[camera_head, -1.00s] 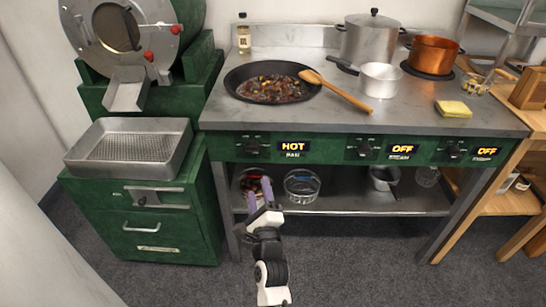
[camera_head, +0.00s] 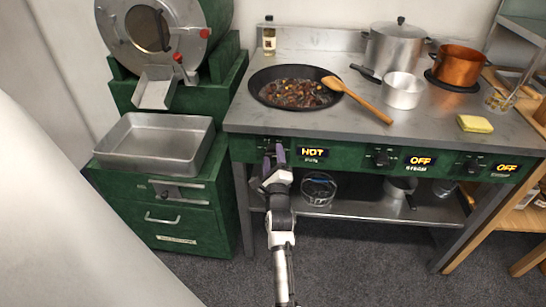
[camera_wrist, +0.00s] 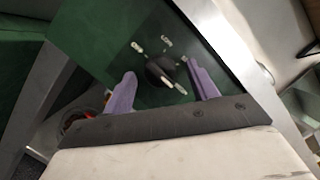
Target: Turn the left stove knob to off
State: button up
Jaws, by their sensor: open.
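The left stove knob (camera_wrist: 161,71) is a dark round knob with a pale pointer on the green front panel, seen in the wrist view. White markings surround it. My gripper (camera_wrist: 160,88) is open, with one purple finger on each side of the knob and a gap to each. In the head view my gripper (camera_head: 274,158) is in front of the left end of the green panel (camera_head: 345,155) and mostly hides the knob. The display (camera_head: 313,153) beside it reads HOT.
A wide black pan (camera_head: 295,88) with chestnuts and a wooden spoon (camera_head: 355,98) sits on the stove above. Two more knobs to the right have displays reading OFF. A green drawer cabinet (camera_head: 195,215) with a metal tray (camera_head: 155,143) stands at left.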

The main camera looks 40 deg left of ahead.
jog(key=c, duration=1)
